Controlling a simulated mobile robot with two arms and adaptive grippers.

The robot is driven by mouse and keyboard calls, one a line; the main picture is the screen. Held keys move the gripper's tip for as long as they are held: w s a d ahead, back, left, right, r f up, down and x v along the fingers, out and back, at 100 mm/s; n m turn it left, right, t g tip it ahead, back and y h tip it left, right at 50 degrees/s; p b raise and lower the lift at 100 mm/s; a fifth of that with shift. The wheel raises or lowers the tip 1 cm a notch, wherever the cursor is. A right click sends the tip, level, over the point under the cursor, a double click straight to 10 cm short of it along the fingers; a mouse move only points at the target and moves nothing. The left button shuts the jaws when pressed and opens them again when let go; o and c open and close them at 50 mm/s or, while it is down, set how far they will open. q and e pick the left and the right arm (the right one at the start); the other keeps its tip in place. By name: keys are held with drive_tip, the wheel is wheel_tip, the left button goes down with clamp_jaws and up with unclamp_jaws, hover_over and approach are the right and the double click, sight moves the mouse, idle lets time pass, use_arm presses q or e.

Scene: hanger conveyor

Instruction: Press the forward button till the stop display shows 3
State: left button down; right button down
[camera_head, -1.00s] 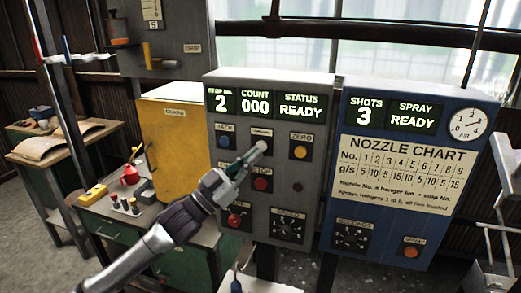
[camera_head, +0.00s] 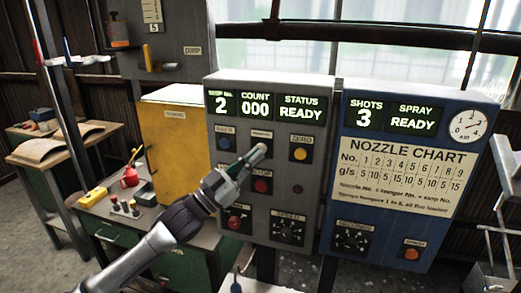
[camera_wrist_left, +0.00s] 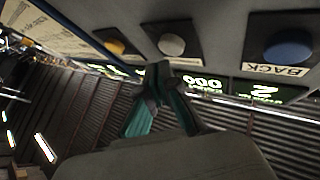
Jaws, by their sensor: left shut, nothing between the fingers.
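The grey control panel (camera_head: 270,185) stands in the middle of the head view. Its stop display (camera_head: 221,103) shows 2. The count display (camera_head: 256,105) reads 000 and the status display (camera_head: 299,108) reads READY. The forward button, a pale round one (camera_wrist_left: 172,45), lies between the blue BACK button (camera_wrist_left: 288,47) and the yellow ZERO button (camera_wrist_left: 115,46) in the left wrist view. In the head view my left fingertips hide it. My left gripper (camera_head: 260,149) is shut and empty, its tips close in front of that button; I cannot tell whether they touch. My right gripper is out of view.
A yellow cabinet (camera_head: 178,150) and a bench with small items stand at the left.

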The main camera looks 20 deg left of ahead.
use_arm(q)
drive_tip(key=shift+w, duration=0.1)
idle(0.6)
drive_tip(key=shift+w, duration=0.35)
